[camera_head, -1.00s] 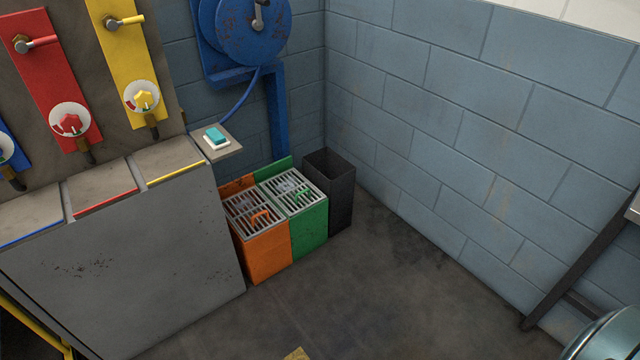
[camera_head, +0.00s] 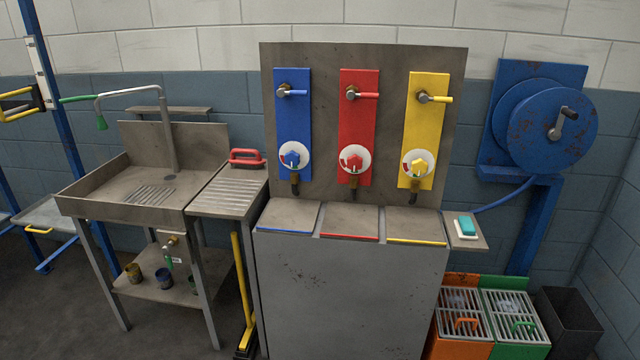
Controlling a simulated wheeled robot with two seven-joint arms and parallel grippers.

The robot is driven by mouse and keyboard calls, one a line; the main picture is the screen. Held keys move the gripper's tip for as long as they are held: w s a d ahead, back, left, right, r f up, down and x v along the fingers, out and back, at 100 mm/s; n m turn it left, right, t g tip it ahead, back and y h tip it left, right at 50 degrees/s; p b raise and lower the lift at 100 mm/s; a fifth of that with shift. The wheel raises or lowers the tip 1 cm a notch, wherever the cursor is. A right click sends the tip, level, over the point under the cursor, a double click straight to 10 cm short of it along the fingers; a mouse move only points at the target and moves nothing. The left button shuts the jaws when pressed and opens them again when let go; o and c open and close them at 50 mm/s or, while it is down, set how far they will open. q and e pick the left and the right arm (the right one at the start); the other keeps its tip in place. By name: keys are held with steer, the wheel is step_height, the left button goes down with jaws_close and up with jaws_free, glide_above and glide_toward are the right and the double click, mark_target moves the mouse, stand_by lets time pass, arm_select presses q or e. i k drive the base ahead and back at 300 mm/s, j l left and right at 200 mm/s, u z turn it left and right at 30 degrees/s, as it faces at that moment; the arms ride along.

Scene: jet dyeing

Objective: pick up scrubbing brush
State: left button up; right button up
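A red object with a loop handle (camera_head: 247,157) lies at the back of the ribbed drainboard (camera_head: 228,192), right of the sink. It looks like a scrubbing brush; its underside is hidden. A small teal and white block (camera_head: 466,227) lies on a little shelf at the right of the dye station; I cannot tell whether it is a brush or a sponge. Neither of my grippers shows in the head view.
The metal sink (camera_head: 130,195) has a tall tap. A yellow-handled floor tool (camera_head: 242,290) leans below the drainboard. The dye station (camera_head: 350,290) stands in the middle. Orange (camera_head: 455,347) and green (camera_head: 535,350) bins stand at right. Floor is open at lower left.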

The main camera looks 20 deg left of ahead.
mark_target(253, 162)
steer(key=i+j, duration=0.15)
steer(key=j, duration=0.3)
steer(key=i+j+z, duration=0.1)
steer(key=j, duration=0.3)
steer(key=i+j, duration=0.25)
steer(key=j, duration=0.2)
steer(key=i+j+z, duration=0.1)
steer(key=j, duration=0.35)
steer(key=i+j, duration=0.15)
steer(key=j, duration=0.3)
steer(key=i+j+z, duration=0.1)
steer(key=j, duration=0.35)
steer(key=i+j, duration=0.15)
steer(key=j, duration=0.35)
